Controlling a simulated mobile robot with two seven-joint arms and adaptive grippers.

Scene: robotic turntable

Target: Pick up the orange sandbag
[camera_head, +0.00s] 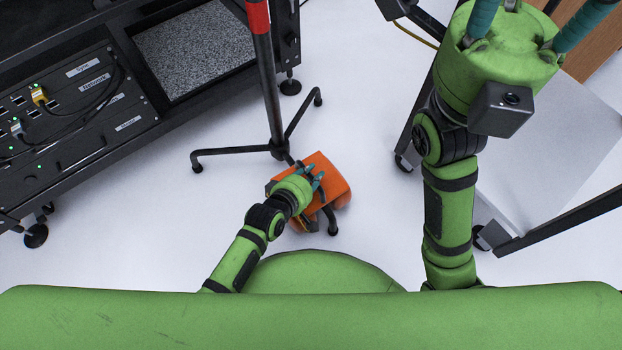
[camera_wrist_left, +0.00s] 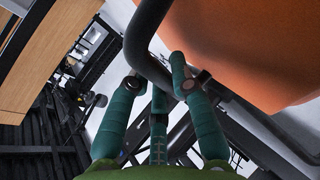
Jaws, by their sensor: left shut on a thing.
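The orange sandbag (camera_head: 326,181) lies low by the stand's feet in the head view, and its orange side fills the upper right of the left wrist view (camera_wrist_left: 250,45). My left gripper (camera_head: 313,180) is on top of it, covering part of it. In the left wrist view the teal fingers (camera_wrist_left: 157,85) are closed on a dark curved bar beside the orange surface, which looks like the bag's handle. My right gripper (camera_head: 532,12) is at the top right of the head view, its teal fingers spread apart and empty as far as visible; their tips are cut off.
A black stand (camera_head: 274,100) with a red band and splayed legs stands right behind the bag. A black equipment rack (camera_head: 80,110) is at left. A grey-topped frame (camera_head: 555,150) is at right, below my right arm. White floor (camera_head: 360,110) is clear between.

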